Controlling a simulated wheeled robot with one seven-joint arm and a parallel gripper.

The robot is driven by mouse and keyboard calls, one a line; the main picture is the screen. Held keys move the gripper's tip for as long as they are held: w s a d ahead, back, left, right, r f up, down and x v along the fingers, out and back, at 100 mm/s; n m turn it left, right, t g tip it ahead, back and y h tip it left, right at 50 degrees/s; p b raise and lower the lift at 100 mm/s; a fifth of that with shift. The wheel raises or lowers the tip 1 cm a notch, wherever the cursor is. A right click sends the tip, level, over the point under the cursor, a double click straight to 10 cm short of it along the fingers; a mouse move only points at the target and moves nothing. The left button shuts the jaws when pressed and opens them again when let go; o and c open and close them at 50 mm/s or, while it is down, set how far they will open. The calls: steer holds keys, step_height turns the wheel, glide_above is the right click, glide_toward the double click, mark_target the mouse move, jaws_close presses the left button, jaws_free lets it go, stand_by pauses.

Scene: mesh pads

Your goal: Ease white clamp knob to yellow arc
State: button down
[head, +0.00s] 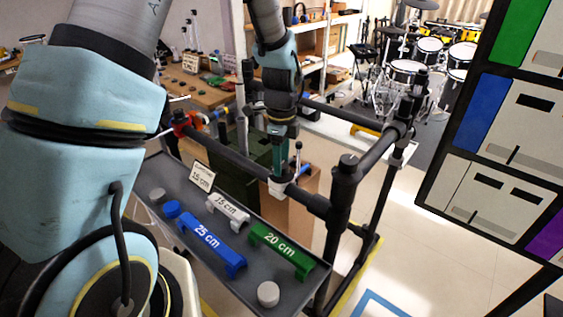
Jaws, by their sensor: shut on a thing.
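My gripper (282,172) points down at the near black tube of the rack, right of the picture's middle. It is shut at the white clamp (277,187), which sits around that tube. The fingers and the clamp overlap, so the knob between the jaws is mostly hidden. I cannot make out a yellow arc on the clamp.
A grey tray (196,256) below the tube holds a blue 25 cm gauge (208,243), a green 20 cm gauge (281,250), a white 15 cm gauge (228,211) and grey knobs. A red clamp (181,119) sits left. A black post (341,210) stands close right.

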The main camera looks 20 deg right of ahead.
steer(key=n, duration=0.4)
steer(key=shift+b, duration=0.4)
steer(key=shift+n+b, duration=0.35)
steer(key=shift+n, duration=2.15)
steer(key=shift+c, duration=1.5)
jaws_free()
step_height(320, 180, up, 11)
steer(key=b, duration=0.2)
steer(key=shift+f, duration=0.1)
